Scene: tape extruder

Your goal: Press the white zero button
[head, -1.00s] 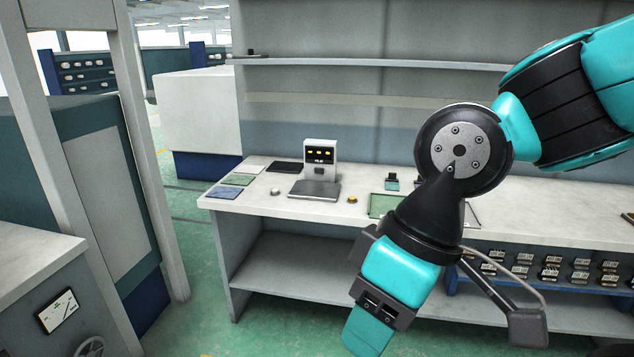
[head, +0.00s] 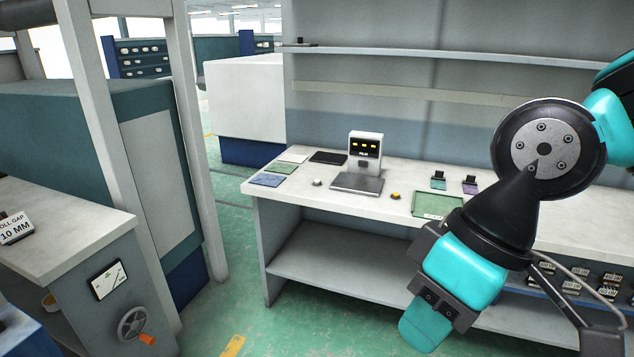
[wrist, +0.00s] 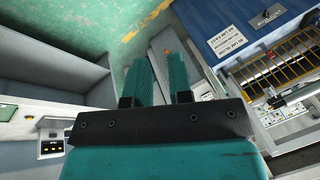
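A small white button (head: 317,182) sits on the white bench top, left of a grey scale (head: 365,152) with a lit yellow display. A yellow button (head: 395,195) sits to the right of the scale. No marking on the white button can be read. My gripper (head: 425,325) hangs in front of the bench, below its top and right of the buttons, pointing down, apart from all of them. In the wrist view my gripper (wrist: 160,65) shows two teal fingers with a gap between them and nothing held.
The bench (head: 300,202) also holds coloured mats, a green tray (head: 438,204) and small stands. A grey machine with a handwheel (head: 133,324) and a white post (head: 198,140) stand at left. Green floor lies open between. The wrist view shows rollers (wrist: 285,75) at right.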

